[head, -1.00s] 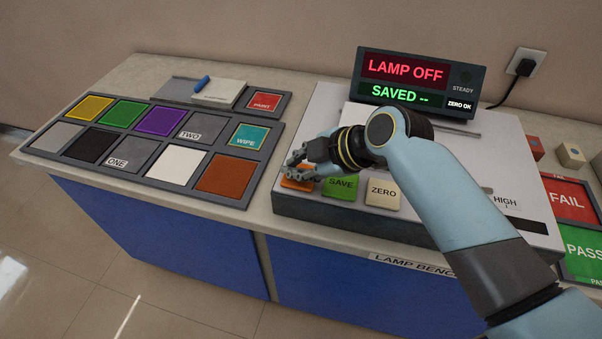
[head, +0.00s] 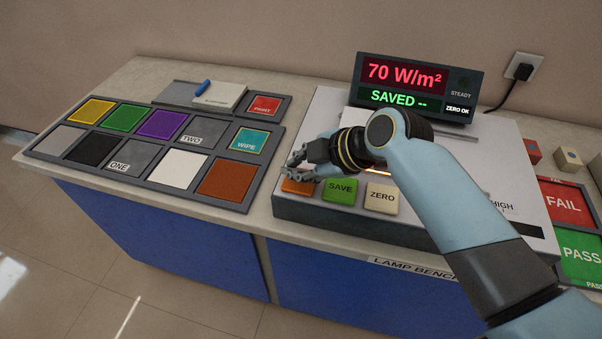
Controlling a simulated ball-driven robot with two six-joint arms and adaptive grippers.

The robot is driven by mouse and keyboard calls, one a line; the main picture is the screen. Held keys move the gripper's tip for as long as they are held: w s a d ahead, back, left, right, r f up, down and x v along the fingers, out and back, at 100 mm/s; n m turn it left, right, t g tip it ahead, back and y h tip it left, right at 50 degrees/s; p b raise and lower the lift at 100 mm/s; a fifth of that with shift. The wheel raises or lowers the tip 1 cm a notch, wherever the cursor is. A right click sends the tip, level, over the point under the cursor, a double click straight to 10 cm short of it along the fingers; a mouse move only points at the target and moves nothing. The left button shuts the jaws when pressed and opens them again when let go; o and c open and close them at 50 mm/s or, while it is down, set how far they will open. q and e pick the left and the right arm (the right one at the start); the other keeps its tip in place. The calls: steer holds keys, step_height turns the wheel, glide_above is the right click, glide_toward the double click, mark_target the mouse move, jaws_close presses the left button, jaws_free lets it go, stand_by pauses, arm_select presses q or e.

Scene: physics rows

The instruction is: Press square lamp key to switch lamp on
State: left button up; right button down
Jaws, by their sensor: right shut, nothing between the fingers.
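The orange square key (head: 298,187) sits at the front left of the white lamp unit (head: 320,113), mostly under my right gripper. My right gripper (head: 291,172) is shut and empty, with its fingertips at the key; whether they touch it I cannot tell. The green SAVE key (head: 341,190) and the cream ZERO key (head: 381,198) stand to its right. The display (head: 418,85) at the back reads "70 W/m²" in red and "SAVED --" in green. A warm glow (head: 378,173) shows beside my wrist. My left gripper is not in view.
A grey panel of coloured squares (head: 236,203) lies to the left, with a notepad and blue pen (head: 202,87) behind it. Red FAIL (head: 565,203) and green PASS (head: 580,252) pads lie at the right. A plug (head: 524,70) is in the wall.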

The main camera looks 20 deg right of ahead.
mark_target(299, 182)
steer(key=shift+r, duration=0.15)
step_height(299, 182, up, 6)
steer(key=p, duration=0.5)
stand_by(0.6)
